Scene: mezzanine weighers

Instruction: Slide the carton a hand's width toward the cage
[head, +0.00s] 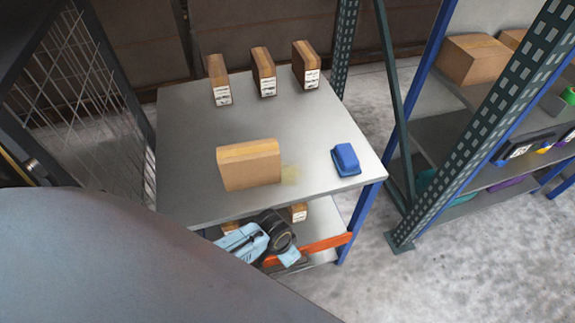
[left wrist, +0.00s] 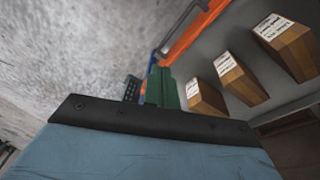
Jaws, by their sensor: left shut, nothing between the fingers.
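The carton (head: 250,166) is a plain tan box with a lighter tape strip along its top. It stands upright near the middle front of the grey table top in the head view. The wire-mesh cage (head: 85,75) stands left of the table, with bare table between it and the carton. My left gripper (head: 290,256) is low in front of the table's front edge, below the table top and apart from the carton. Its blue body and black edge fill the bottom of the left wrist view (left wrist: 150,118). It is shut and empty. My right gripper is not in view.
Three labelled boxes (head: 263,72) stand along the table's back. A lower shelf with an orange beam (head: 325,245) holds boxes. Racking (head: 480,130) stands at right.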

